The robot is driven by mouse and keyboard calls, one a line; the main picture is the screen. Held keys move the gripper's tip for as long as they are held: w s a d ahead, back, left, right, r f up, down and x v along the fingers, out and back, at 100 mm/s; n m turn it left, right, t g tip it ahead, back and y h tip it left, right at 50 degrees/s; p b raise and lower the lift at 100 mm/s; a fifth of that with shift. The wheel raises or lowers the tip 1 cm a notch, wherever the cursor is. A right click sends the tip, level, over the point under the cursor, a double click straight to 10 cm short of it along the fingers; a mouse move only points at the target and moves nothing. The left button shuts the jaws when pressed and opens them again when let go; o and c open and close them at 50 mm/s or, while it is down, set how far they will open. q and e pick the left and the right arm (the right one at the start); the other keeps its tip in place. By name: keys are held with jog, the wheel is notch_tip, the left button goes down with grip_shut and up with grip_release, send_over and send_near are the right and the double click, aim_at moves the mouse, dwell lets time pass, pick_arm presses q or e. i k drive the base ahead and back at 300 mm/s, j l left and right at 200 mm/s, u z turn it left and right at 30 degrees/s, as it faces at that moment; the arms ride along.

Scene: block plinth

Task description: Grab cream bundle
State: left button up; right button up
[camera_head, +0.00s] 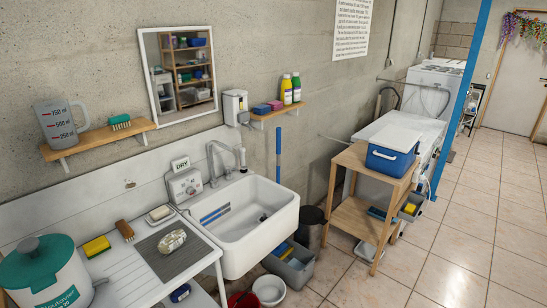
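A small cream, rounded bundle (172,241) lies on a dark grey mat (195,254) on the white counter left of the sink. Its fine detail is too small to make out. Nothing touches it from above. Neither of my grippers shows in the head view.
A white sink (270,218) stands right of the mat. A soap dish (160,214), a brown brush (125,230), a yellow sponge (97,246) and a teal-lidded tub (42,270) surround the mat. A wooden shelf (100,139) hangs above. Tiled floor is open at right.

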aim_at(175, 238)
jog(key=i+l, duration=0.3)
jog(key=i+l+u, duration=0.1)
jog(key=u, duration=0.25)
jog(key=i+l+u, duration=0.1)
jog(key=u, duration=0.25)
jog(key=i+l+u, duration=0.15)
jog(key=u, duration=0.15)
